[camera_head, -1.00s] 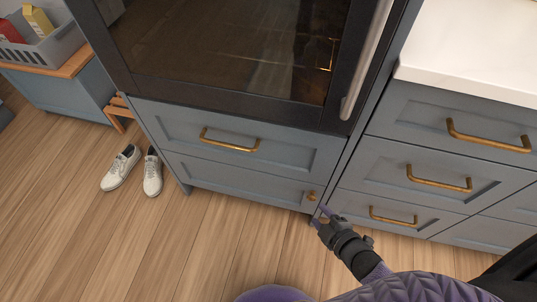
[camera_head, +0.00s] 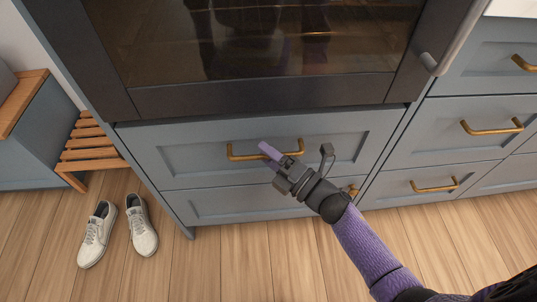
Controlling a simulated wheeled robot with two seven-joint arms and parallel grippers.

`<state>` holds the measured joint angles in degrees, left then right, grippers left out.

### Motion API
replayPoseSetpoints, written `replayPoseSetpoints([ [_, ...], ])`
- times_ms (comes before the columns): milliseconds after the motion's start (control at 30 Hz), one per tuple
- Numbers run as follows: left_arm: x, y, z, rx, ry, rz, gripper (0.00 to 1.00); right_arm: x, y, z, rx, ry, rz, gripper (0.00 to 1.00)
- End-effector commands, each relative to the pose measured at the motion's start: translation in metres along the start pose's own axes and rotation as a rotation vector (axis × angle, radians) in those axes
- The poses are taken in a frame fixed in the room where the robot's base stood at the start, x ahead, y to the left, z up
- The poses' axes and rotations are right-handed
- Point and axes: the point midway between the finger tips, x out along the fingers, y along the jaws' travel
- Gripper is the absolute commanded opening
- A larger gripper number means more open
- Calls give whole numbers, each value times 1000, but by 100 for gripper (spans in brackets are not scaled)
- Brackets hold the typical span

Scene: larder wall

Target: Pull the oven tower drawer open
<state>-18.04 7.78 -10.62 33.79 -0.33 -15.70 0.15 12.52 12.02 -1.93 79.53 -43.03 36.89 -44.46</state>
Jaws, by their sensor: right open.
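The oven tower drawer (camera_head: 190,160) is a blue-grey panel under the dark oven and looks shut. My right gripper (camera_head: 283,153) is open. Its purple-tipped finger overlaps the middle of the handle in the picture, and a second grey finger stands apart to the right. I cannot tell whether it touches the handle. My left gripper is not in view.
A lower panel (camera_head: 215,205) with a brass knob (camera_head: 351,190) sits below the drawer. The oven (camera_head: 250,50) is above. Drawers with brass handles (camera_head: 492,128) stand to the right. White shoes (camera_head: 142,230) and a slatted wooden rack (camera_head: 88,150) are at the left. The floor in front is clear.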

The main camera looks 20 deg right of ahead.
Motion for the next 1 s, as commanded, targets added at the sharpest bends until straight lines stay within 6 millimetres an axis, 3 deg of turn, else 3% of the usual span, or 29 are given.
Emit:
replayPoseSetpoints([
  [100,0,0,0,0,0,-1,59,0,0,0,1,0,0,48],
  [333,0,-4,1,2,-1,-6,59,-1,0,0,1,0,-1,0],
  [1000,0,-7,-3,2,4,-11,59,-1,-1,0,2,-1,-2,0],
])
